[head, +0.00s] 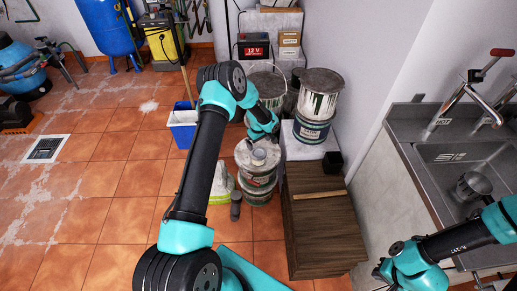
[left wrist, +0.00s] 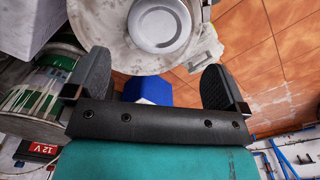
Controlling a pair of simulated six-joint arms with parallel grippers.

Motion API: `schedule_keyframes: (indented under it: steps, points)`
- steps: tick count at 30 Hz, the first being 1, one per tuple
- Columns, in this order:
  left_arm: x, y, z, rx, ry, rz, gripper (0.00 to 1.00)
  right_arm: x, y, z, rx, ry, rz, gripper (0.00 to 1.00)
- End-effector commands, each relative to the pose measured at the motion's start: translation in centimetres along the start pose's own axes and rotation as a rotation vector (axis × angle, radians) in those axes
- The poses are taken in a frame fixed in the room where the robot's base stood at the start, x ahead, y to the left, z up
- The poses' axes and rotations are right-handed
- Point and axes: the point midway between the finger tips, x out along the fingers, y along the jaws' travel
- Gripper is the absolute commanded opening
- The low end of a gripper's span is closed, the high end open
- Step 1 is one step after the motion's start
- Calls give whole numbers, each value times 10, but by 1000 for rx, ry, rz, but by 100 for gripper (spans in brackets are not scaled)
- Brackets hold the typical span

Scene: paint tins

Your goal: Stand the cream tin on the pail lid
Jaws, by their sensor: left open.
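A small pale tin, which looks like the cream tin (head: 259,156), stands upright on the round, stained pail lid (head: 244,161). In the left wrist view the tin (left wrist: 160,24) shows from above, resting on the lid (left wrist: 112,42) away from its edge. My left gripper (head: 266,134) is just behind the tin in the head view. In the left wrist view its two fingers (left wrist: 156,84) are wide apart with nothing between them, and the tin is beyond their tips. My right gripper (head: 382,272) is at the lower right, far from the tin; its fingers are too small to read.
A brown wooden cabinet (head: 318,225) stands right of the pail. Paint-stained pails (head: 321,95) stand behind. A blue bucket (head: 183,128) is to the left. A steel sink (head: 455,165) is at the right. Tiled floor (head: 100,195) at the left is mostly clear.

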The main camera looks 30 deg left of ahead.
Motion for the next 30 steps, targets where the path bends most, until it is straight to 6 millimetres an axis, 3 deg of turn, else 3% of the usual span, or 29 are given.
schedule_keyframes:
  steps: [3, 7, 24, 28, 30]
  points:
    - [-17, 1, 0, 0, 1, 2, 100, 0, 0, 0, 0, 0, 0, 0]
    - [-25, 0, 0, 1, 0, 0, 100, 0, 0, 0, 0, 0, 0, 0]
    - [-26, 0, 1, 4, -2, 1, 100, 0, 0, 0, 0, 0, 0, 0]
    - [-22, -4, 16, 49, -29, 13, 100, 0, 0, 0, 0, 0, 0, 0]
    - [-17, -8, 35, 104, -60, 30, 100, 0, 0, 0, 0, 0, 0, 0]
